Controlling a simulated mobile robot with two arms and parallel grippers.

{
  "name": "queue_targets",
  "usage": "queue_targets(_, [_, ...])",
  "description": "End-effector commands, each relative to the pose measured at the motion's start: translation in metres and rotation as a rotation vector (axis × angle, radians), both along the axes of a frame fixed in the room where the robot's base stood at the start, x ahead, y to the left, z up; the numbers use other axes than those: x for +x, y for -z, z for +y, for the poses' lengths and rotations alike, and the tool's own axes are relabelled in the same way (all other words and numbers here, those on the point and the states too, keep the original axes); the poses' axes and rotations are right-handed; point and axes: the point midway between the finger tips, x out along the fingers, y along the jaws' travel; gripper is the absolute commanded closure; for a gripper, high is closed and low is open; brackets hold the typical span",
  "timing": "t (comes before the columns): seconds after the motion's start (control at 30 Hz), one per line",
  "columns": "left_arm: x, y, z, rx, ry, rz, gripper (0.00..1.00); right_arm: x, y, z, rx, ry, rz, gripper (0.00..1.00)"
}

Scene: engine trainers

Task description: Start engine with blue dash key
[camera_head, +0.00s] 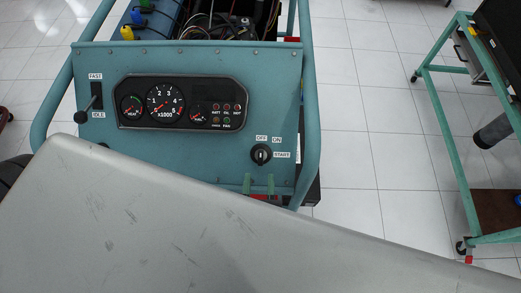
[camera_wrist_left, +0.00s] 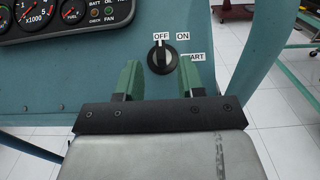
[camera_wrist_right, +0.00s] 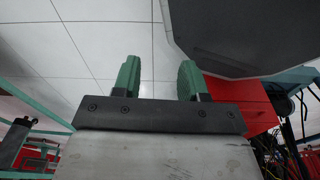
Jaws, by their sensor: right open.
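The blue dash panel (camera_head: 200,160) faces me in the head view. Its black round key switch (camera_head: 261,154) sits at the lower right, with labels OFF, ON and START around it. In the left wrist view the switch (camera_wrist_left: 162,58) has its grip upright, pointing at OFF. My left gripper (camera_head: 259,181) is open just below the switch. In the left wrist view its green fingers (camera_wrist_left: 160,78) stand either side of the switch's lower part, with nothing between them; I cannot tell how far they are from the panel. My right gripper (camera_wrist_right: 159,78) is open and empty.
A gauge cluster (camera_head: 180,102) and a FAST/IDLE lever (camera_head: 86,108) are on the panel. Blue-green tube rails (camera_head: 306,120) flank it. Engine wiring (camera_head: 215,25) shows behind. A green-framed cart (camera_head: 440,120) stands right, with clear tiled floor (camera_head: 365,130) between.

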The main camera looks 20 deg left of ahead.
Motion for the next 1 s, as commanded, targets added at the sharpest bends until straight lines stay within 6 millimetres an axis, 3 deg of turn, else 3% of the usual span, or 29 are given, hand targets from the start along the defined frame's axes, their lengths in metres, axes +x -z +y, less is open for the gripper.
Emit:
queue_targets(0.1, [0.024,-0.005,0.007,0.002,-0.002,-0.004,0.62,-0.003,-0.012,-0.002,-0.003,-0.001,0.004,0.57])
queue_targets(0.3, [0.052,-0.003,0.015,0.002,0.000,-0.001,0.62,-0.012,-0.020,-0.004,-0.006,-0.001,0.018,0.57])
queue_targets(0.73, [0.064,0.000,0.018,0.003,0.002,0.001,0.62,-0.015,-0.022,-0.005,-0.008,-0.001,0.025,0.57])
queue_targets(0.77, [0.064,0.000,0.018,0.003,0.002,0.001,0.63,-0.015,-0.022,-0.005,-0.007,0.000,0.024,0.57])
queue_targets(1.0, [0.064,0.000,0.018,0.003,0.002,0.001,1.00,-0.013,-0.022,-0.005,-0.007,0.000,0.022,0.57])
